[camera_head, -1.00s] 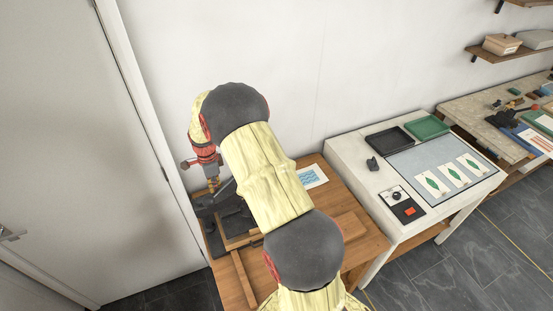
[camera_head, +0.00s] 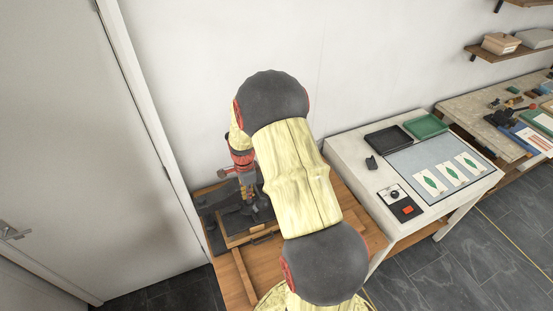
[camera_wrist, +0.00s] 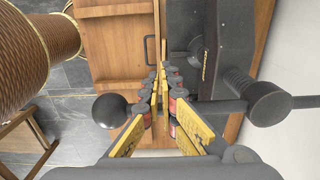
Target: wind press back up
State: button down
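The press, a dark metal frame with a wooden bed (camera_head: 238,240), stands on the wooden table against the wall, partly hidden by my arm. In the wrist view its dark body (camera_wrist: 228,45) is at upper right, with a round hub (camera_wrist: 264,101) at right. A crank bar with a black ball knob (camera_wrist: 109,111) runs across from the hub. My gripper (camera_wrist: 160,82) points down at the press, its yellow-padded fingers over the middle of the bar. The fingertips look drawn together with nothing seen between them. Whether they touch the bar is hidden. In the head view the gripper (camera_head: 246,186) is above the press.
A white light table (camera_head: 365,215) with trays and green-printed cards stands to the right. A shelf and a cluttered bench (camera_head: 480,105) are farther right. The wall is close behind the press and a door (camera_head: 70,150) is at left. Dark floor is open in front.

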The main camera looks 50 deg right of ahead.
jog(key=w+d+b, duration=0.1)
jog(key=d+b, duration=0.2)
jog(key=d, duration=1.5)
jog(key=shift+d+r, duration=0.3)
jog(key=shift+d, duration=0.05)
jog(key=shift+s+a, duration=0.1)
jog(key=shift+a, duration=0.05)
notch_tip(320, 180, up, 9)
jog(key=s+a+p, duration=0.1)
jog(key=a+p, duration=0.1)
jog(key=p, duration=0.2)
jog(key=shift+s, duration=0.4)
dwell(0.4)
